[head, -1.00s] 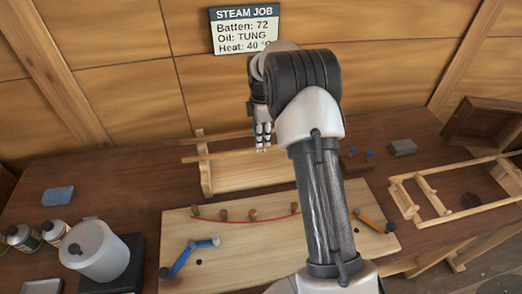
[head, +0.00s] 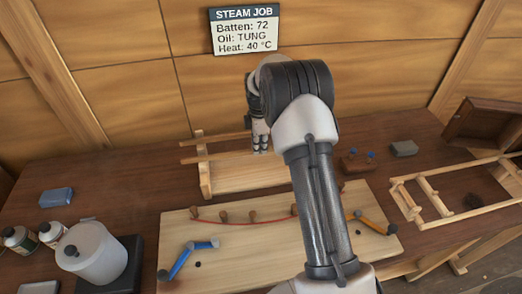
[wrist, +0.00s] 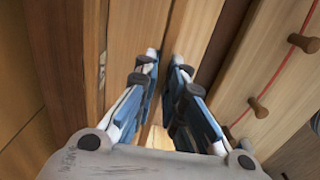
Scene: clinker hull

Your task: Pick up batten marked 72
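Two pale wooden battens lie across the rack (head: 205,180) at the back of the bench: a rear batten (head: 205,142) and a front batten (head: 205,159). No number can be read on either, so I cannot tell which is marked 72. My gripper (head: 261,148) points down at the front batten near the rack's middle, and my arm hides the rack's right part. In the wrist view, my gripper's two blue-and-white fingers (wrist: 165,60) stand apart with a narrow gap. Pale wood lies beneath them; I cannot tell whether a batten is between the fingertips.
The wall sign (head: 244,30) reads Batten 72, Oil TUNG, Heat 40 °C. A board (head: 225,262) with pegs, a red curve and two clamps lies in front of the rack. A white pot (head: 95,255) and cans stand left; a wooden frame (head: 425,215) lies right.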

